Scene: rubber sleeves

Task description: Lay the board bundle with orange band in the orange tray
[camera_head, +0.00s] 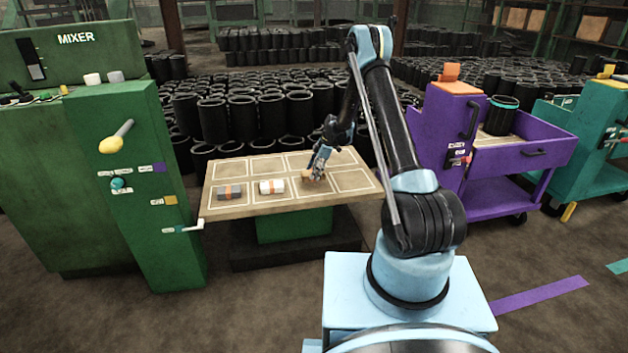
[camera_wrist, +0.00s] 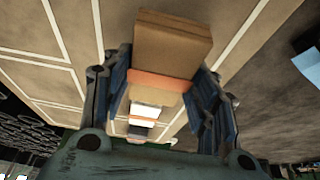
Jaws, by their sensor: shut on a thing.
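My gripper (camera_head: 316,173) is over the right part of the table's front row. In the wrist view my gripper (camera_wrist: 160,92) has its two fingers on either side of a brown board bundle (camera_wrist: 172,42) with an orange band (camera_wrist: 160,80), and is shut on it. The bundle also shows as a small tan block (camera_head: 306,175) in the head view, partly hidden by the fingers. I cannot tell whether it touches the table. I cannot make out an orange tray in either view.
The tan table (camera_head: 213,207) has white-outlined cells. A grey bundle (camera_head: 230,192) and a white bundle (camera_head: 272,187) lie left of my gripper. A green machine (camera_head: 150,210) stands left, a purple cart (camera_head: 545,140) right. Black rubber sleeves (camera_head: 272,115) stand behind.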

